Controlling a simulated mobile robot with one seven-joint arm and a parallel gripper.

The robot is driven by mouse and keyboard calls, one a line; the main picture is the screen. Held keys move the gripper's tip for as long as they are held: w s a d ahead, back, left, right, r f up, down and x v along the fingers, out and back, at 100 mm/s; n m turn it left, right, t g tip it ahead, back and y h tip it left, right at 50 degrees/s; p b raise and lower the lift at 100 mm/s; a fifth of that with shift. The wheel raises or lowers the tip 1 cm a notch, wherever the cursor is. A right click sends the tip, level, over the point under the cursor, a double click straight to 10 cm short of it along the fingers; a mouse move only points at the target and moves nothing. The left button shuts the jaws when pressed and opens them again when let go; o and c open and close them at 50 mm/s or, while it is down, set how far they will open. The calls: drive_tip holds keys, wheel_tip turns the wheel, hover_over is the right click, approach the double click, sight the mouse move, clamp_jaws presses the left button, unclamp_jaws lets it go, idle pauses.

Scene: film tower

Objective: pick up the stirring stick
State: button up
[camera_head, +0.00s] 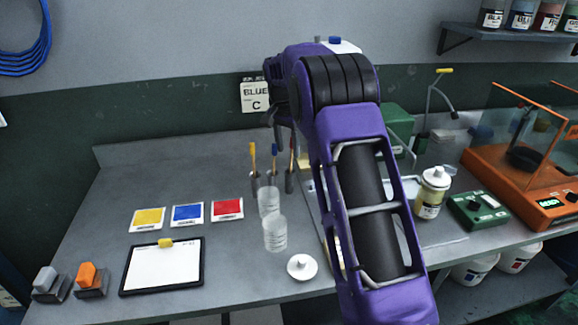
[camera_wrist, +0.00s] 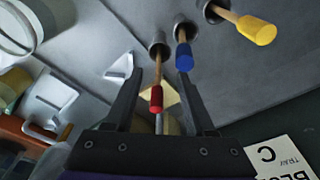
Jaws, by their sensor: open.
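Three wooden sticks with coloured ends stand in separate small metal cups: red (camera_wrist: 156,98), blue (camera_wrist: 184,56) and yellow (camera_wrist: 257,29) in the wrist view. In the head view the yellow (camera_head: 253,150), blue (camera_head: 274,150) and red (camera_head: 292,148) ends show at the back of the bench. Which one is the stirring stick is not marked. My gripper (camera_wrist: 159,74) is open and empty. In the wrist view the red-ended stick appears between its fingers, and the blue end is close to the right fingertip. I cannot tell whether they touch.
Two clear cups (camera_head: 275,232) and a white lid (camera_head: 302,267) stand in front of the sticks. Colour cards (camera_head: 187,214) and a clipboard (camera_head: 162,268) lie left. The back left bench is clear.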

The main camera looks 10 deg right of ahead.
sight(291, 165)
drive_tip(key=shift+w+d+f, duration=0.1)
drive_tip(key=shift+f, duration=0.85)
drive_tip(key=shift+w+d+f, duration=0.1)
drive_tip(key=shift+d+f, duration=0.05)
drive_tip(key=shift+f, duration=0.85)
drive_tip(key=shift+w+d+f, duration=0.1)
drive_tip(key=shift+f, duration=0.85)
clamp_jaws()
